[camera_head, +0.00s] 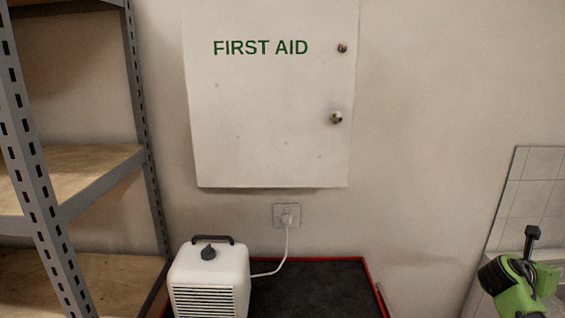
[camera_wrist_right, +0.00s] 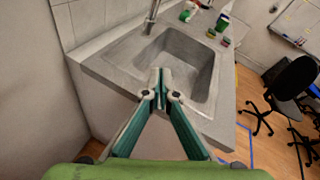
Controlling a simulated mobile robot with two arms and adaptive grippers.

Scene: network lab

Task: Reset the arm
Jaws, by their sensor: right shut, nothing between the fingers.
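My right gripper (camera_wrist_right: 161,92) shows in the right wrist view with its two fingers together and nothing between them. It is in front of and above a grey sink (camera_wrist_right: 175,62) set in a counter. In the head view only a green and black part of my right arm (camera_head: 520,288) shows at the lower right edge. My left arm and left gripper are in neither view.
A white first aid cabinet (camera_head: 270,120) hangs on the wall above a plugged-in white heater (camera_head: 210,278) on a red-edged black surface (camera_head: 318,290). Metal shelving (camera_head: 90,180) stands left. Bottles (camera_wrist_right: 190,12) stand behind the sink; an office chair (camera_wrist_right: 290,78) stands right.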

